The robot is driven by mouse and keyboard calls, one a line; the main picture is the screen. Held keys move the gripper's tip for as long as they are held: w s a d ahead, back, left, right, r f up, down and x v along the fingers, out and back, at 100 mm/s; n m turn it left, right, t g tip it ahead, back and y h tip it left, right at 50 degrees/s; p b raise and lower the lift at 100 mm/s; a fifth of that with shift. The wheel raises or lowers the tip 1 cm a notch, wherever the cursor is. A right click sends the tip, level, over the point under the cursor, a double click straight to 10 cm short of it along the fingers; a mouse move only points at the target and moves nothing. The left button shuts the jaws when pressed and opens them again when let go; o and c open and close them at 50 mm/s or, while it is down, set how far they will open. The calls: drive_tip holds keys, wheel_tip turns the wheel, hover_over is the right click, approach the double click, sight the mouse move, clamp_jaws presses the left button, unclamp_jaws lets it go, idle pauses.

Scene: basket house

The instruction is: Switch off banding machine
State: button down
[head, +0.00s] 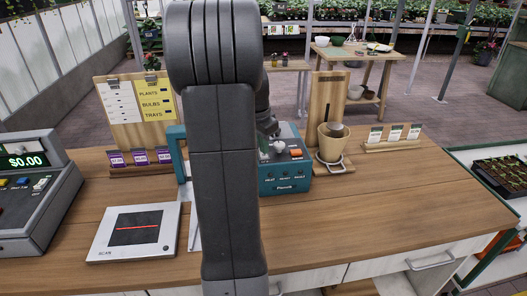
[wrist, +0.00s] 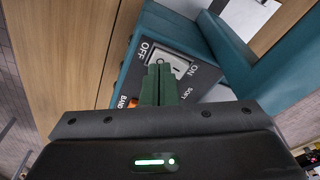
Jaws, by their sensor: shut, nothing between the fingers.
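The teal banding machine (head: 287,182) stands on the wooden counter, partly hidden behind my arm in the head view. Its top carries an orange button (head: 296,153). In the wrist view, the machine (wrist: 150,25) shows a grey panel with a light rocker switch (wrist: 181,66) marked OFF at left and ON at right. My gripper (wrist: 158,82) has its green fingers shut and empty, over the switch's near edge. I cannot tell whether they touch it. The fingertips cover part of the switch. An orange part (wrist: 132,103) shows beside the fingers, near the word BAND.
A scanner pad (head: 135,233) and a cash register (head: 32,190) are on the counter at left. A pot (head: 333,143) on a wooden stand is just right of the machine. A small card rack (head: 394,137) stands farther right. The counter's front right is clear.

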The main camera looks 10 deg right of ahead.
wheel_tip(320, 180, up, 6)
drive_tip(key=p, duration=0.4)
drive_tip(key=shift+f, duration=0.2)
wheel_tip(320, 180, down, 7)
drive_tip(key=b, duration=0.5)
drive_tip(key=shift+r, duration=0.25)
drive_tip(key=shift+r, duration=0.15)
